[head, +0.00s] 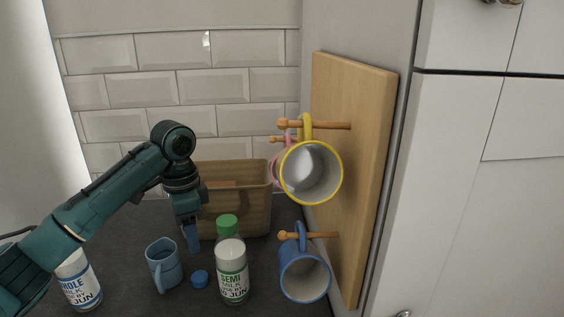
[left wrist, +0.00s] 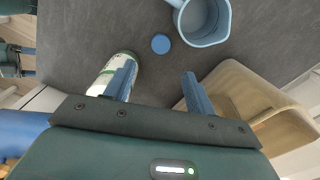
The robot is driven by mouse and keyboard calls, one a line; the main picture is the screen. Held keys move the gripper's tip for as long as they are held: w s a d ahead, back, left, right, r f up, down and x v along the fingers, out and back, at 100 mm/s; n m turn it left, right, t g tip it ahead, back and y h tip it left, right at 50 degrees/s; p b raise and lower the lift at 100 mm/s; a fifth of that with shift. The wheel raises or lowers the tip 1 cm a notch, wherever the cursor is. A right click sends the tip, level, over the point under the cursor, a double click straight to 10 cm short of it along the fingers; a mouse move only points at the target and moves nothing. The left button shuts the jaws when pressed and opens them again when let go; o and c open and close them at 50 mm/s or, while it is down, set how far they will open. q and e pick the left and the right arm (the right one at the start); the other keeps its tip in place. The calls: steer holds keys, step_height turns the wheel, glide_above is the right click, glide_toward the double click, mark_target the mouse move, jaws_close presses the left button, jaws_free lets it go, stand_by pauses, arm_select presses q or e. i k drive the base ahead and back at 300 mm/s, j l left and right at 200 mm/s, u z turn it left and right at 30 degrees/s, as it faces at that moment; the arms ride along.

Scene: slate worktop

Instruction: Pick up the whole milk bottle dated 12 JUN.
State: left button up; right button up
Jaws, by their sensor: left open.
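A whole milk bottle (head: 82,284) with a blue-and-white label stands at the lower left in the head view. My left arm hides its upper part; "JUN" reads on the label, but the day number is not clear. My left gripper (head: 192,240) is open and empty, pointing down near the semi bottle, well to the right of the whole milk bottle. In the left wrist view the blue fingers (left wrist: 160,88) are spread apart.
A blue jug (head: 163,267) and a small blue cap (head: 200,279) stand between the bottles. A brown basket (head: 250,198) is behind. Yellow-rimmed (head: 322,180), pink and blue (head: 302,277) mugs hang on pegs of a wooden board (head: 362,150) at right.

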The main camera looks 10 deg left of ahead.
mark_target(76, 280)
steer(key=k, duration=1)
